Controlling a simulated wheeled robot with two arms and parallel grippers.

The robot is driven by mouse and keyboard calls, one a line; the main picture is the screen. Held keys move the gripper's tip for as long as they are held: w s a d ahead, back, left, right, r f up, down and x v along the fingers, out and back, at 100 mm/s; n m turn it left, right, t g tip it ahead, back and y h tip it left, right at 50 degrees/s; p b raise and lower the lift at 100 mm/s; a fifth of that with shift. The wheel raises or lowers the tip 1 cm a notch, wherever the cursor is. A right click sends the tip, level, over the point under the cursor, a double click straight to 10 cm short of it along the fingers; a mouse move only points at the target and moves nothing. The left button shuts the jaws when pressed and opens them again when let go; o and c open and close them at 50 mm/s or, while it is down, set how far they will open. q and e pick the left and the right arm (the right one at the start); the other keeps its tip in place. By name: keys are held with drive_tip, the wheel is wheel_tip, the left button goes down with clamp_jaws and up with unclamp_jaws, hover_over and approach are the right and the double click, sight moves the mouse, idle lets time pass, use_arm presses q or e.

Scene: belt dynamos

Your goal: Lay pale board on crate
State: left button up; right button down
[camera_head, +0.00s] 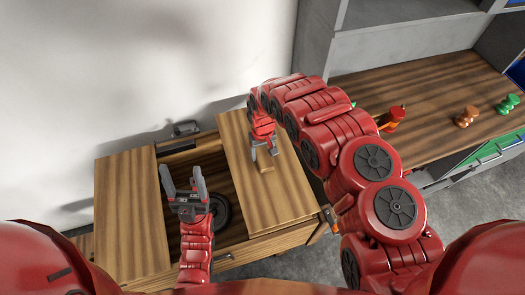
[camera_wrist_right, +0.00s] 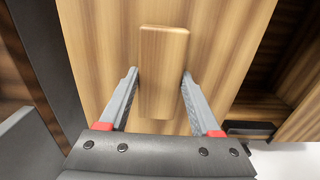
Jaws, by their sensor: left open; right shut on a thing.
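The pale board (camera_head: 283,207) is a striped wooden panel with a small block handle (camera_head: 264,164) on top. It lies over the right side of the wooden crate (camera_head: 258,243); I cannot tell whether it rests fully on the rim. My right gripper (camera_head: 263,154) is shut on the handle from above. In the right wrist view, the right gripper's fingers (camera_wrist_right: 160,78) stand on both sides of the handle (camera_wrist_right: 162,70), with the board (camera_wrist_right: 215,25) under it. My left gripper (camera_head: 181,172) is open and empty above the crate's dark opening.
A similar panel (camera_head: 130,215) covers the crate's left side. A black wheel (camera_head: 219,212) shows inside the opening, partly hidden by my left arm. On the right, a wooden counter (camera_head: 430,100) holds red, brown (camera_head: 467,117) and green (camera_head: 508,104) pieces. A white wall stands behind.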

wheel_tip(320, 180, down, 2)
drive_tip(key=shift+s+f+b, duration=0.1)
drive_tip(key=shift+b, duration=0.35)
drive_tip(key=shift+f+b, duration=1.8)
drive_tip(key=shift+f, duration=0.8)
unclamp_jaws()
wheel_tip(320, 180, up, 8)
drive_tip(key=shift+r+b, duration=0.2)
drive_tip(key=shift+b, duration=0.75)
wheel_tip(320, 180, up, 9)
drive_tip(key=p, duration=0.8)
drive_tip(key=shift+p, duration=0.4)
